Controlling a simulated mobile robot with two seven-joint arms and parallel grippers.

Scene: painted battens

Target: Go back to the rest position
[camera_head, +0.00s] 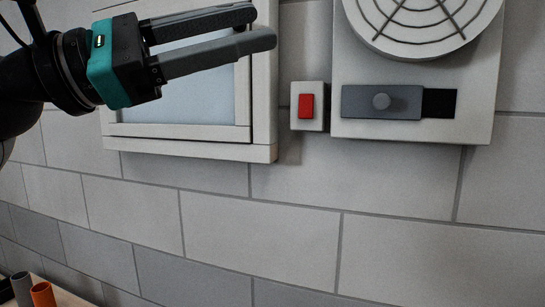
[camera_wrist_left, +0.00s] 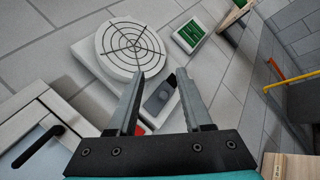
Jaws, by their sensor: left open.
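My left gripper (camera_head: 264,27) is in the upper left of the head view, in front of a white-framed window, its fingers pointing right. In the left wrist view its two fingers (camera_wrist_left: 172,88) stand well apart with nothing held between them. Beyond them are a red switch (camera_wrist_left: 140,129) and a grey slider (camera_wrist_left: 159,97) on the wall. My right gripper is not in view.
The window frame (camera_head: 262,100), the red rocker switch (camera_head: 306,106) and a panel (camera_head: 480,70) with a round grille (camera_head: 424,14) and a knobbed slider (camera_head: 353,102) project from the tiled wall. An orange cylinder (camera_head: 43,295) stands lower left. The wall below is bare.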

